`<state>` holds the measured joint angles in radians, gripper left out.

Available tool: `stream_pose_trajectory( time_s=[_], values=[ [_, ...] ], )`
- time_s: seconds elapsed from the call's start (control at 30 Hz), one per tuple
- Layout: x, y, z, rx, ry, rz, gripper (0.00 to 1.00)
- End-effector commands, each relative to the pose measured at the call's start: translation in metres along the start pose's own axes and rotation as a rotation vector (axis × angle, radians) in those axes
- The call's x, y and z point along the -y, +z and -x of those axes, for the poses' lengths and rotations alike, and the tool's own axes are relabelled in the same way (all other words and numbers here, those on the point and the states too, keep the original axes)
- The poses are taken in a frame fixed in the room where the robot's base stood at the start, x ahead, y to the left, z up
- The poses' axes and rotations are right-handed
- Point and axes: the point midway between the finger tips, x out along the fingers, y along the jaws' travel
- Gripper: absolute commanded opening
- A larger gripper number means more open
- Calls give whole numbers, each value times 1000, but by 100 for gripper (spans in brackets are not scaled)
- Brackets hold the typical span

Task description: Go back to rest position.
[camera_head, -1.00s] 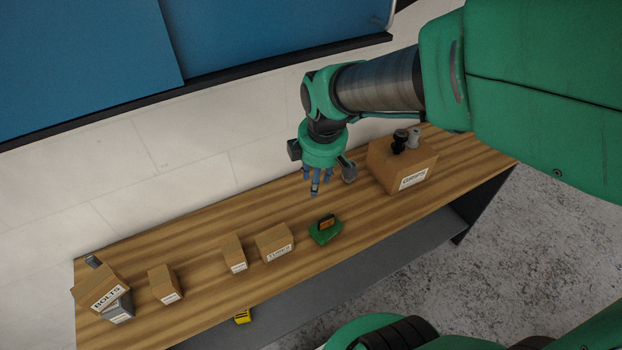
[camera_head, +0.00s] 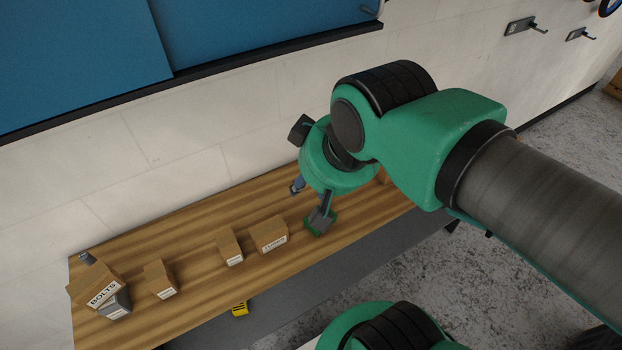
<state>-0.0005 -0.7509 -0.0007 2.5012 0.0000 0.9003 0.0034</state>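My green arm reaches in from the right over the wooden bench. My gripper (camera_head: 298,187) hangs above the bench, pointing down. Only part of its blue-grey fingers shows below the green wrist, so I cannot tell whether it is open or shut. A small green object (camera_head: 321,222) on the bench is mostly covered by a grey part of my wrist. The box labelled grips is almost wholly hidden behind my arm.
The wooden bench (camera_head: 200,215) carries several cardboard boxes: a tubes box (camera_head: 268,234), a small box (camera_head: 229,247), another small box (camera_head: 159,279) and a bolts box (camera_head: 97,286). Wall hooks (camera_head: 527,27) are upper right.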

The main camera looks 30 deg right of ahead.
Motion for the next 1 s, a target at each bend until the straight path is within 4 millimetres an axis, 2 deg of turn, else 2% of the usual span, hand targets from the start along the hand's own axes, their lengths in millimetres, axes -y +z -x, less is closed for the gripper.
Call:
stream_pose_trajectory(
  time_s=[0.33, 0.8, 1.0],
  values=[
    [0, 3, -6, 0, 0, 2, 35],
    [0, 30, -56, 0, 0, 3, 35],
    [0, 33, -62, 0, 0, 3, 35]
  ],
)
